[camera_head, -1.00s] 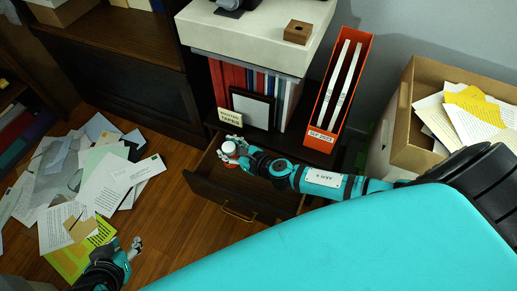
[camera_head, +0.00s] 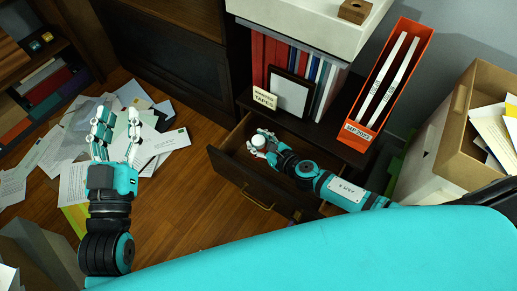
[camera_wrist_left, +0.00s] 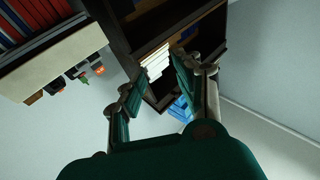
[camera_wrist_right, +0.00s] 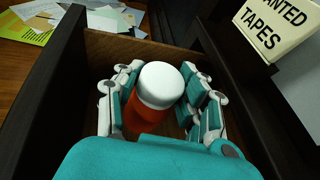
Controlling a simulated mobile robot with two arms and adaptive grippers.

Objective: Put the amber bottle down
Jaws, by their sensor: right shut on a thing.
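The amber bottle (camera_wrist_right: 146,116) has a white cap (camera_wrist_right: 160,84) and stands roughly upright between the fingers of my right gripper (camera_wrist_right: 163,100). The right gripper is shut on it, inside the open drawer. In the head view the bottle's white cap (camera_head: 259,141) shows at my right gripper (camera_head: 258,146), within the drawer (camera_head: 229,167). I cannot tell whether the bottle's base touches the drawer floor. My left gripper (camera_head: 117,125) is open and empty, raised above the papers on the left. In the left wrist view its fingers (camera_wrist_left: 158,85) are spread apart with nothing between them.
Scattered papers (camera_head: 72,182) lie on the wooden floor. A "wanted tapes" sign (camera_head: 264,98), a dark frame (camera_head: 289,93) and books stand on the shelf above the drawer. An orange file holder (camera_head: 361,134) and a cardboard box (camera_head: 455,125) are to the right.

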